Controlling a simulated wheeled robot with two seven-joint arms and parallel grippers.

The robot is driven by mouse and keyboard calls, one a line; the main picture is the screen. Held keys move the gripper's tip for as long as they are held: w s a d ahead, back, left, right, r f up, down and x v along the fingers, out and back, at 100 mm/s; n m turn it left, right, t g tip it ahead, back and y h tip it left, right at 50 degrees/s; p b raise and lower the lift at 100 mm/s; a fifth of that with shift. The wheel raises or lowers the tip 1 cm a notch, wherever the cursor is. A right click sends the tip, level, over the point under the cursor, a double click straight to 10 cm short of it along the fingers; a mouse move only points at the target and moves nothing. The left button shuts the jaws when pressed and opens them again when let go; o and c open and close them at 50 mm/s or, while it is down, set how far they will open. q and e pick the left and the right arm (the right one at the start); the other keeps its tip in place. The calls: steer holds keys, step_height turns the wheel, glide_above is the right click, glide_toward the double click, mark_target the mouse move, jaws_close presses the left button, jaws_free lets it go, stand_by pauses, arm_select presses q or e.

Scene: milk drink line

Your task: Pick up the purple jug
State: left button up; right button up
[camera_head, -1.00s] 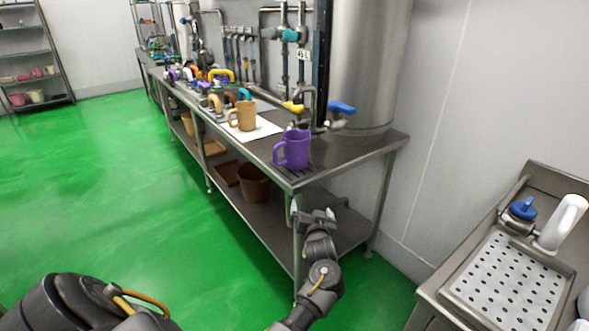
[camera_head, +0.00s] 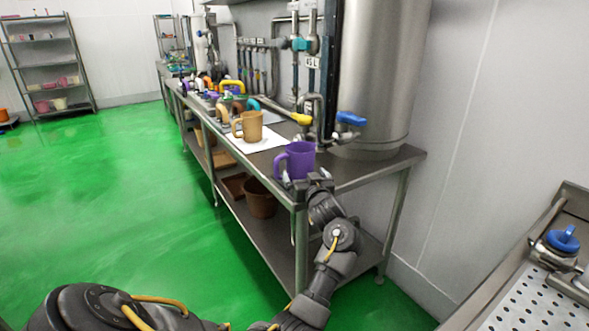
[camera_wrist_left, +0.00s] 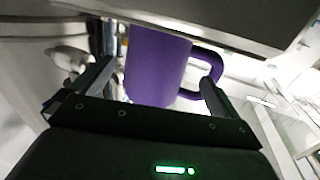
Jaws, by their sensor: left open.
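The purple jug (camera_head: 298,157) stands upright near the front end of the steel table (camera_head: 345,172), its handle to the left. In the left wrist view the jug (camera_wrist_left: 156,62) shows close up between the two fingers, with its handle near the right finger. My left gripper (camera_head: 309,182) is at the near side of the jug and hides its lower part in the head view. In the left wrist view the left gripper (camera_wrist_left: 156,74) is open, its fingers spread to either side of the jug. Contact cannot be told. My right gripper is not in view.
A tan mug (camera_head: 250,127) stands on a white sheet (camera_head: 262,142) behind the jug. A steel tank (camera_head: 385,70) with a blue-handled tap (camera_head: 350,118) rises at the back. Brown containers (camera_head: 261,200) sit on the lower shelf. A perforated sink unit (camera_head: 520,300) stands at the right.

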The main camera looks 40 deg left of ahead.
arm_select(q)
steer(key=shift+x, duration=0.8)
steer(key=x, duration=0.4)
steer(key=shift+w, duration=0.25)
steer(key=c, duration=1.4)
steer(key=shift+r, duration=0.1)
steer(key=shift+c, duration=0.8)
